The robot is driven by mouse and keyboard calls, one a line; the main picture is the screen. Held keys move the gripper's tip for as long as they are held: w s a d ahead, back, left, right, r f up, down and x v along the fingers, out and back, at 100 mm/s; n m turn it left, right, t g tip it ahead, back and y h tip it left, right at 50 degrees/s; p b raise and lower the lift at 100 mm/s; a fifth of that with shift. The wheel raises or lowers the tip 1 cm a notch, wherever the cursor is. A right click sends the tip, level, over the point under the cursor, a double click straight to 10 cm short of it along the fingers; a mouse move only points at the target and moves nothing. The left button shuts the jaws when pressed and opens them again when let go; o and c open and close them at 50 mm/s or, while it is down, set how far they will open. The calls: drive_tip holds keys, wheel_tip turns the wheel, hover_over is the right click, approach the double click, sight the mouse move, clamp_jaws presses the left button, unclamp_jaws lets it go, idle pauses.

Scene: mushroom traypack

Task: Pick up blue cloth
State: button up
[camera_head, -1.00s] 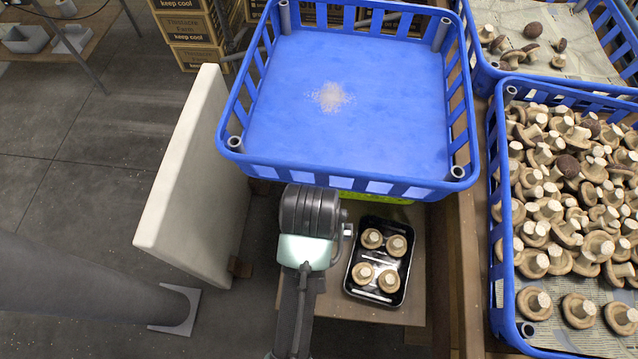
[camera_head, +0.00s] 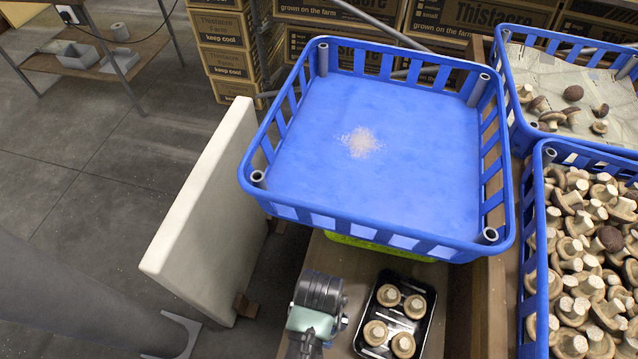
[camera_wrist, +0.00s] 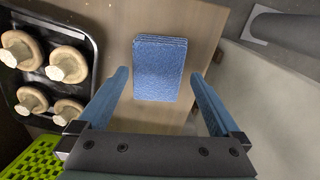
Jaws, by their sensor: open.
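The blue cloth (camera_wrist: 160,68) is a small folded rectangle lying flat on a brown board (camera_wrist: 112,30) in the wrist view. My gripper (camera_wrist: 158,74) is open and empty, its two blue fingers spread with the cloth between and beyond their tips in the picture. I see no contact, and the height gap is hard to judge. In the head view my wrist (camera_head: 320,292) is at the lower middle; the fingertips and cloth are hidden there.
A black tray (camera_head: 370,338) with several mushrooms is beside the cloth. A blue crate (camera_head: 385,237), its floor bearing pale crumbs, stands above it at the back, over a green crate (camera_wrist: 35,160). A pale upright panel (camera_head: 205,215) stands left. Mushroom crates (camera_head: 541,250) stand right.

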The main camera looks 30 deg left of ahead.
drive_tip(key=shift+f, duration=0.75)
drive_tip(key=c, duration=1.2)
drive_tip(key=shift+r, duration=0.15)
wheel_tip(320, 180, up, 10)
drive_tip(key=shift+f+p, duration=0.1)
drive_tip(key=shift+p, duration=1.1)
